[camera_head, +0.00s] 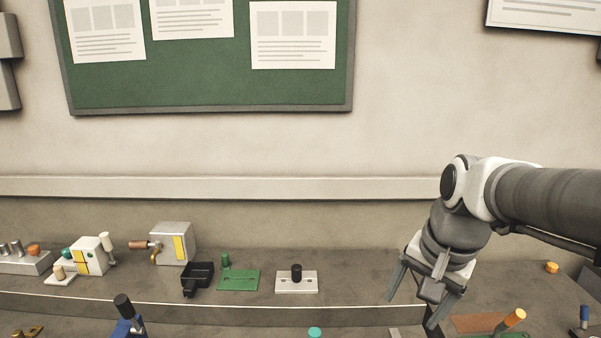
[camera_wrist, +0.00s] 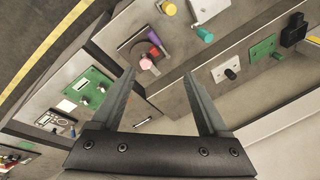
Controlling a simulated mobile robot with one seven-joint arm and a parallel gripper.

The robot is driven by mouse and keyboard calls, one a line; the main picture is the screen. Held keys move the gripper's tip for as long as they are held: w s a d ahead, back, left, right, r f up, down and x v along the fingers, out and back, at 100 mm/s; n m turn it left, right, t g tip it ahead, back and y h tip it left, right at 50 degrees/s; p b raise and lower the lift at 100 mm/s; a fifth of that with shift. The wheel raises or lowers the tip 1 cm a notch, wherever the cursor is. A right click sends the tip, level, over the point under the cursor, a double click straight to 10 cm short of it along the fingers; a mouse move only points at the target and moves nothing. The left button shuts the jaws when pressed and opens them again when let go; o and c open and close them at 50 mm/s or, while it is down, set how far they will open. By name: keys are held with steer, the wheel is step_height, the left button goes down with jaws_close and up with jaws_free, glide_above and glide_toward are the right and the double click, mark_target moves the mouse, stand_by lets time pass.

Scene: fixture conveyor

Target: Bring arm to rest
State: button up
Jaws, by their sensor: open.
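My gripper (camera_head: 411,300) hangs from my arm at the right of the head view, above the bench. It points down and to the left. In the wrist view my gripper (camera_wrist: 158,100) shows two grey fingers spread apart with nothing between them. The fingers are clear of the fixtures around them.
The bench (camera_head: 350,292) carries a white plate with a black knob (camera_head: 296,282), a green plate (camera_head: 239,280), a black holder (camera_head: 197,278) and a grey box with a yellow stripe (camera_head: 172,243). An orange-tipped handle (camera_head: 513,318) stands at the lower right, near my gripper. Bare bench lies left of my gripper.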

steer(key=s+a+n+t, duration=0.2)
steer(key=s+a+n, duration=0.1)
steer(key=s+n, duration=0.4)
steer(key=shift+s+a+n+t+h, duration=0.25)
steer(key=shift+s+n+t+h, duration=0.15)
steer(key=shift+s, duration=1.3)
